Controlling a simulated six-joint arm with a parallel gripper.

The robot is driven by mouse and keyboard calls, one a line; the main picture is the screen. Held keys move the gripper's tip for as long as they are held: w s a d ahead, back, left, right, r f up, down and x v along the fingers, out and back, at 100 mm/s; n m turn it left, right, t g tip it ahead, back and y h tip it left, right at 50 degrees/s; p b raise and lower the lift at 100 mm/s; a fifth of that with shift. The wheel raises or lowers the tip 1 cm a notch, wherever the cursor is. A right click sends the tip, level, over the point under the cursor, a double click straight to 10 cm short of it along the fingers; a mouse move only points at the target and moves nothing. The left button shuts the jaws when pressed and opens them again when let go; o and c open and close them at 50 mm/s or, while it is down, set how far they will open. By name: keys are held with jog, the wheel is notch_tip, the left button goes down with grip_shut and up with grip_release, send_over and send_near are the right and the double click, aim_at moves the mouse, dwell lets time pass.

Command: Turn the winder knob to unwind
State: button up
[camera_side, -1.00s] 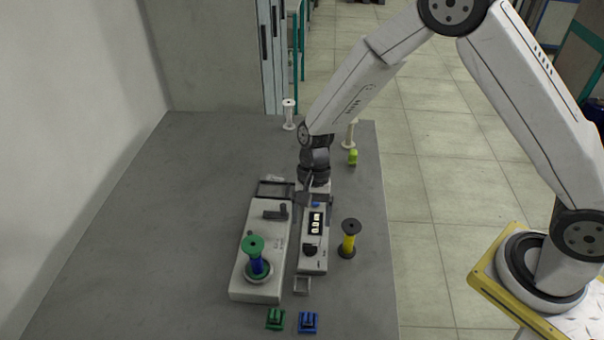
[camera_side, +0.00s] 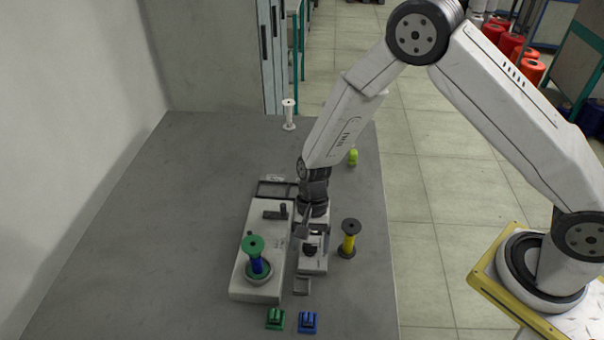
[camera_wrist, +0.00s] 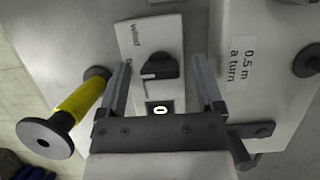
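The winder knob (camera_wrist: 158,67) is a black pointer knob on a narrow pale control box (camera_side: 312,266). In the wrist view it shows between my fingers, with printed words around it, the nearer ones partly hidden. My gripper (camera_wrist: 162,70) is open, one finger on each side of the knob with gaps to it; whether the tips are level with it I cannot tell. In the side view my gripper (camera_side: 305,234) is just behind the knob (camera_side: 310,250). A small display (camera_wrist: 159,110) reads 0. The wider winder body (camera_side: 255,286) beside it carries a green and blue bobbin (camera_side: 256,262).
A yellow bobbin with dark flanges (camera_side: 348,243) stands close right of the control box. Green (camera_side: 275,319) and blue (camera_side: 308,321) small pieces lie in front. A black crank-like part (camera_side: 276,213) is on the winder body. A white bobbin (camera_side: 289,115) stands farther back. The left tabletop is clear.

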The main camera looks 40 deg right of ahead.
grip_shut()
jog(key=shift+n, duration=0.3)
jog(key=n+g+h, duration=0.1)
jog(key=n, duration=0.2)
jog(key=shift+a+n, duration=0.1)
jog(key=shift+n, duration=0.3)
jog(key=n+h, duration=0.2)
jog(key=n, duration=0.2)
jog(key=shift+n, duration=0.3)
jog(key=shift+o, duration=0.2)
grip_release()
